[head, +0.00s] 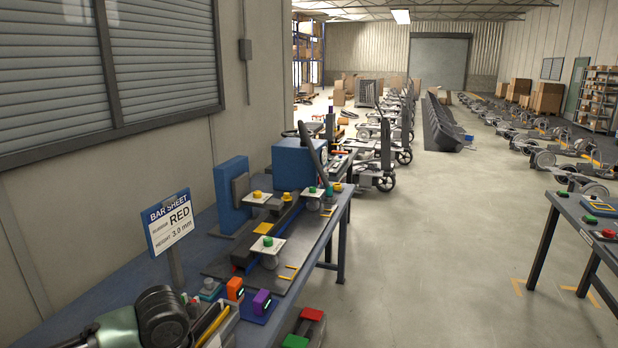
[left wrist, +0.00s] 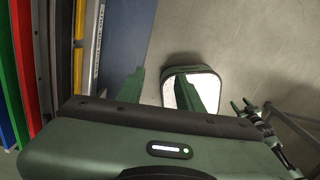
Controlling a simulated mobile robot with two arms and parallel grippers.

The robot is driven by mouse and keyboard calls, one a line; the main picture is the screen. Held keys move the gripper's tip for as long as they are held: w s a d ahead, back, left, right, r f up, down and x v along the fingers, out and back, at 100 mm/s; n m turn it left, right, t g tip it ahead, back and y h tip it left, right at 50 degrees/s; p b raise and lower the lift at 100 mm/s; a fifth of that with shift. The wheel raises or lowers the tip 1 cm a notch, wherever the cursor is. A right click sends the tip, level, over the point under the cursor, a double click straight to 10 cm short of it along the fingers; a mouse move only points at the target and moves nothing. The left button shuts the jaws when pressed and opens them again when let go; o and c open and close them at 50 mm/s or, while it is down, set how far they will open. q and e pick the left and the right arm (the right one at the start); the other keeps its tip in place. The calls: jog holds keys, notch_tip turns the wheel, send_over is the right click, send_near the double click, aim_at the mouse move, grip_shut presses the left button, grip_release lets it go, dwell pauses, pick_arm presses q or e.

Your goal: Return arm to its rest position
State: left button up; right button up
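Part of my left arm, a green link with a black joint, shows at the bottom left of the head view, beside the bench. Its gripper cannot be made out there.
A bench (head: 212,262) with a blue-framed fixture runs along the left wall. A sign reading RED (head: 170,221) stands on it. Another table (head: 577,212) is at the right. Chassis rows (head: 384,150) stand farther back.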

pick_arm(q)
jog(key=s+d+f+n+t+h, duration=0.1)
jog(key=s+d+f+n+h, duration=0.2)
jog(key=d+n, duration=0.4)
jog(key=s+d+f+n+t+h, duration=0.1)
jog(key=s+d+f+n, duration=0.4)
jog(key=n, duration=0.3)
jog(key=s+a+f+n+t+y, duration=0.1)
jog(key=s+a+f+n+y, duration=0.1)
jog(key=s+a+n, duration=0.65)
jog(key=s+a+f+n+y, duration=0.15)
jog(key=s+a+n, duration=0.25)
jog(key=n, duration=1)
notch_tip(320, 180, down, 25)
jog(key=b, duration=0.2)
jog(key=s+a+f+m+g, duration=0.1)
jog(key=s+a+f+g, duration=0.1)
jog(key=s+f, duration=1.5)
notch_tip(320, 180, down, 3)
jog(key=shift+s+a+f+y+b, duration=0.1)
jog(key=shift+s+a+y+b, duration=0.25)
jog(key=shift+b, duration=0.1)
pick_arm(e)
notch_tip(320, 180, down, 3)
jog(key=shift+w+r, duration=0.1)
jog(key=shift+w, duration=0.05)
